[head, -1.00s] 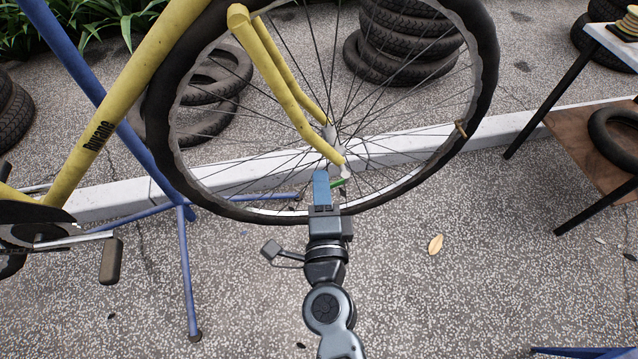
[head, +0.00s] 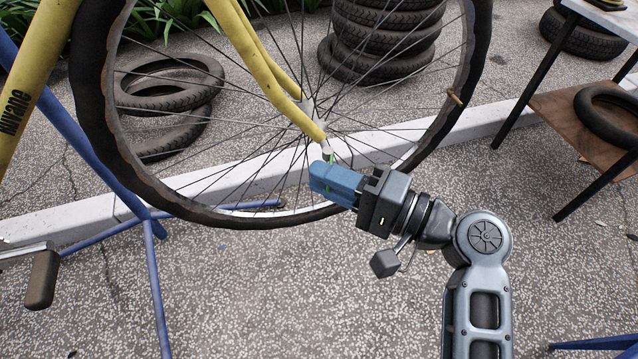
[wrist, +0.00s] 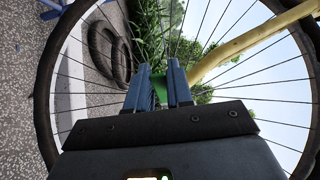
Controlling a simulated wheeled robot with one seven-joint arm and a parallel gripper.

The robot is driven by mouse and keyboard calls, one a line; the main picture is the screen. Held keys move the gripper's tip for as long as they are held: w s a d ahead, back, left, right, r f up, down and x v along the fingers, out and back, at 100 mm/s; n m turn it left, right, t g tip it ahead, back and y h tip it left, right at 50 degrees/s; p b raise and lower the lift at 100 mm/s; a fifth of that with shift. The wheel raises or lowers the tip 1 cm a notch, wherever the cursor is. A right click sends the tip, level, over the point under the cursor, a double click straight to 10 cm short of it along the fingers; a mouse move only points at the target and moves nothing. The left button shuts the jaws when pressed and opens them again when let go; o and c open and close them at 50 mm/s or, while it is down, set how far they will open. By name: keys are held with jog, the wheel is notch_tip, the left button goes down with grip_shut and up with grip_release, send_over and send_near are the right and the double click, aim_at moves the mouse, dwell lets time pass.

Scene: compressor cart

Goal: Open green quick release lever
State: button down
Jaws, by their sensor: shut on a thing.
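The green quick release lever (head: 331,158) is at the wheel hub, at the lower end of the yellow fork (head: 297,118). Only a small part of it shows in the head view. My gripper (head: 322,181) comes in from the right, its blue fingers just below the hub. It is shut on the lever. In the wrist view the green lever (wrist: 160,93) shows between the two blue fingers (wrist: 159,78). Most of the lever is hidden by the fingers, and its exact angle is hard to tell.
The spoked wheel (head: 92,100) stands close behind my gripper. Blue stand legs (head: 158,290) are at the left, with a crank pedal (head: 42,280). Stacked tyres (head: 385,45) lie behind the wheel. A table (head: 520,85) stands at right. The paving in front is mostly clear.

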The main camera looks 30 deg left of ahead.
jog(key=n+g+h, duration=0.1)
jog(key=n+g, duration=0.1)
jog(key=w+d+n+g+b, duration=0.1)
jog(key=g, duration=0.2)
jog(key=w+n+g+h, duration=0.1)
jog(key=n+g, duration=0.1)
jog(key=g, duration=0.1)
jog(key=shift+d+n+h+b, duration=0.3)
jog(key=shift+d+b, duration=0.05)
jog(key=shift+d, duration=0.05)
jog(key=shift+g, duration=0.4)
jog(key=c, duration=1.1)
grip_release()
jog(key=p+v, duration=0.1)
jog(key=v, duration=0.6)
jog(key=shift+w+d, duration=0.2)
jog(key=shift+d, duration=0.15)
